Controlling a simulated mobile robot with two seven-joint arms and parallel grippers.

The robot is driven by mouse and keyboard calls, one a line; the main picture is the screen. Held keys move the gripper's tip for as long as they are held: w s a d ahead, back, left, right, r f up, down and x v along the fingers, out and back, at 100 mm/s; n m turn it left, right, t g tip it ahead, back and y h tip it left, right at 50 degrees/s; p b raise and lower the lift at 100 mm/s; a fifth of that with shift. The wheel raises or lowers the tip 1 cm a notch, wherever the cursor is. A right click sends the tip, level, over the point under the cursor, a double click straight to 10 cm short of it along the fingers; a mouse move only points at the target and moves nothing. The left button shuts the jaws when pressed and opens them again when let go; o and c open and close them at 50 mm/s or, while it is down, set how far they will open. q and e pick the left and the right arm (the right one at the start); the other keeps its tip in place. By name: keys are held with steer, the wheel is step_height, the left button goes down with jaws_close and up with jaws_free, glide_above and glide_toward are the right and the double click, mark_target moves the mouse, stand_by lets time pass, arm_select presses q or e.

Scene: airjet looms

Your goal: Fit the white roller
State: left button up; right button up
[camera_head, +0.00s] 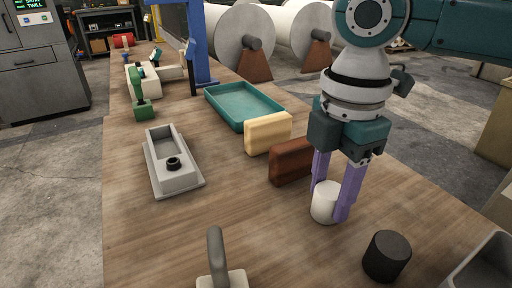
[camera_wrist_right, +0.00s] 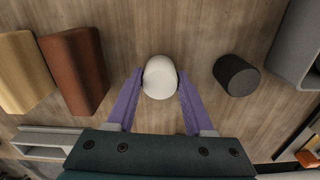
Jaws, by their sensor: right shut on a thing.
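The white roller (camera_head: 325,203) is a short upright cylinder on the right part of the wooden table. My right gripper (camera_head: 332,208) points down with its purple fingers on either side of the roller and is shut on it. In the right wrist view the roller (camera_wrist_right: 159,77) sits between the fingertips. The roller's base is at or close to the table top; I cannot tell whether it touches. My left gripper is not in view.
A black cylinder (camera_head: 387,256) stands right of the roller. A brown block (camera_head: 291,161), a cream block (camera_head: 268,132) and a teal tray (camera_head: 243,106) lie behind it. A grey bin (camera_head: 487,262) is at the right edge, a grey handle (camera_head: 217,258) at the front. The table's middle is clear.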

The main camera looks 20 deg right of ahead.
mark_target(330, 190)
jaws_close()
step_height(330, 190, up, 20)
steer(key=p, duration=0.5)
